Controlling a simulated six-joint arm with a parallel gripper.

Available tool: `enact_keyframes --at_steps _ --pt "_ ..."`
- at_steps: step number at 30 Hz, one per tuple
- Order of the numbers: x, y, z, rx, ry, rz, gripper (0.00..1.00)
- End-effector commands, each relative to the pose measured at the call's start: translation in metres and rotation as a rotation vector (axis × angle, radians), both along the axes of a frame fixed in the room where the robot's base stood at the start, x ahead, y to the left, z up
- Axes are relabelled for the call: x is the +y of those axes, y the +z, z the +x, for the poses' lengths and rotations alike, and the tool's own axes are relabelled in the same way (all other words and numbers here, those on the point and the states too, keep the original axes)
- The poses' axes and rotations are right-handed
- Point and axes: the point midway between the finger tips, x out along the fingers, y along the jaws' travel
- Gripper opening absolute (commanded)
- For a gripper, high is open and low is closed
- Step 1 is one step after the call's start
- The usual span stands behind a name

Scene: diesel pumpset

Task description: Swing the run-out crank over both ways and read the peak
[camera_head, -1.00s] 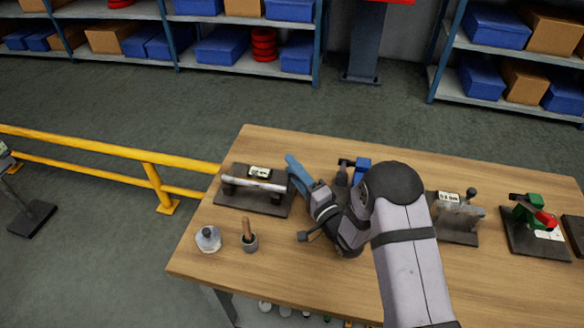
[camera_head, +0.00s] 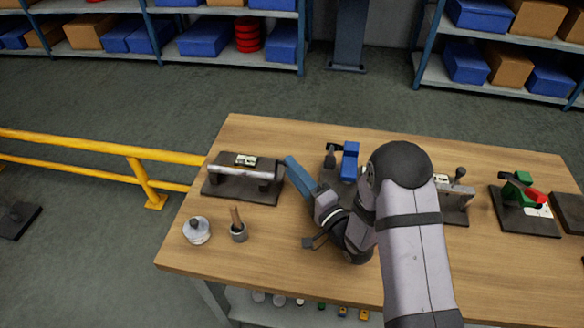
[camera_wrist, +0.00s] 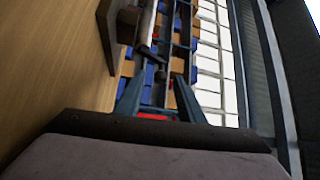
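The run-out fixture (camera_head: 245,180) stands at the left of the table in the head view. It has a dark base, a pale horizontal shaft on two supports, and a white readout whose figures I cannot read. In the wrist view its shaft (camera_wrist: 147,22) runs down from the top, and a small dark crank with a knob (camera_wrist: 160,76) shows at its near end. My gripper (camera_wrist: 158,98) is open and empty. In the wrist view the knob appears between its blue-grey fingers, but I cannot tell the depth. In the head view a blue finger (camera_head: 298,178) is beside the fixture's right end.
A blue device (camera_head: 349,162) stands behind my wrist. Another fixture (camera_head: 455,200) is partly hidden by my arm, and a green-and-red device (camera_head: 522,192) is at the right. A pale round container (camera_head: 196,231) and a dark cup (camera_head: 239,233) stand at the front left.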

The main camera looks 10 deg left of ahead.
Motion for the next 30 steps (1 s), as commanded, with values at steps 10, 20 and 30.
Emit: enact_keyframes --at_steps 10,20,30 --pt "0.018 0.016 0.007 0.203 -0.18 -0.038 0.35" --pt "0.015 0.016 -0.007 0.419 -0.372 -0.019 0.35" --pt "0.015 0.012 -0.003 0.438 -0.39 -0.015 0.35"
